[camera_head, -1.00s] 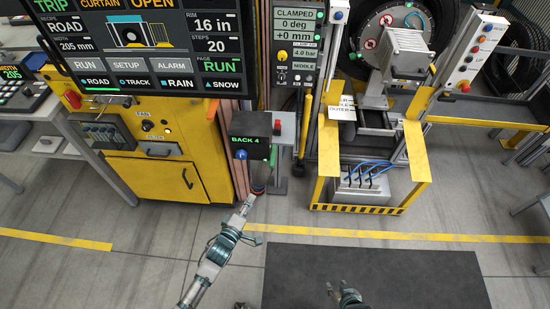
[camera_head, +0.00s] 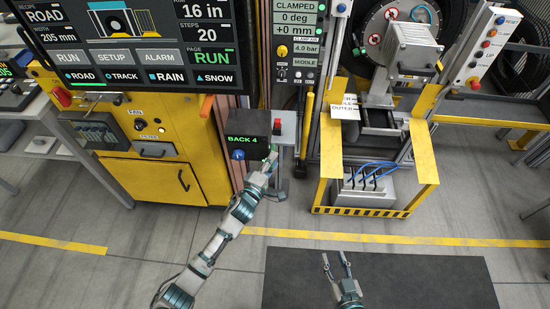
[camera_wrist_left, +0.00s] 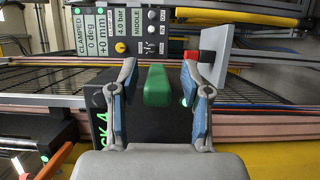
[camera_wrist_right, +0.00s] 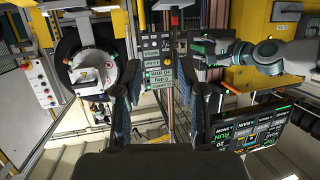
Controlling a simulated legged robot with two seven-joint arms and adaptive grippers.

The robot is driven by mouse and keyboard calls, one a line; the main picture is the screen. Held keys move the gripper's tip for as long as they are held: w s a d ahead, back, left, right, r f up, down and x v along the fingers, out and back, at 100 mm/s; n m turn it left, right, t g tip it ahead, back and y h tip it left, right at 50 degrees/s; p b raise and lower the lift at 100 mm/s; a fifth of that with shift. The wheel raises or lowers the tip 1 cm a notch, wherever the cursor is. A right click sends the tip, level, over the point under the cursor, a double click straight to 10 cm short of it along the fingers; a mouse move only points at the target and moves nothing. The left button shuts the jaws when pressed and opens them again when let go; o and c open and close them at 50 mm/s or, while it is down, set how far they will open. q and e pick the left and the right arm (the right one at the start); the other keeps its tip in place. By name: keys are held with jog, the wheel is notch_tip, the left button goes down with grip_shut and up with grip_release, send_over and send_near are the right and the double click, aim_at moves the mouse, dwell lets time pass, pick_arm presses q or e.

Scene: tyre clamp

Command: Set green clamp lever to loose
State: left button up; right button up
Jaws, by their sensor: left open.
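The green clamp lever (camera_wrist_left: 156,86) shows in the left wrist view as a green handle in front of a dark box. My left gripper (camera_wrist_left: 158,75) is open, with one finger on each side of the lever and visible gaps between. In the head view my left gripper (camera_head: 270,163) is at the box reading "BACK 4" (camera_head: 243,142), and it largely covers the lever. The clamp panel (camera_head: 298,30) reads CLAMPED, 0 deg and +0 mm. My right gripper (camera_head: 338,262) is open and empty above the dark mat; its spread fingers show in the right wrist view (camera_wrist_right: 160,85).
A red button (camera_head: 277,125) on a grey post stands close to my left gripper. A yellow cabinet (camera_head: 150,180) is to the left. The yellow-framed tyre machine (camera_head: 420,160) is to the right. The dark floor mat (camera_head: 430,280) is clear around my right gripper.

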pick_arm(q)
jog(key=shift+x, duration=0.95)
pick_arm(e)
jog(key=shift+w+a+r+t+y, duration=0.15)
jog(key=shift+w+a+r+t, duration=0.05)
jog(key=shift+r+t, duration=0.2)
jog(key=shift+w+a+r+t+y, duration=0.15)
jog(key=shift+r+t, duration=0.15)
jog(key=shift+r, duration=0.15)
pick_arm(q)
jog(key=shift+a, duration=0.1)
grip_shut()
pick_arm(e)
jog(key=shift+w, duration=0.1)
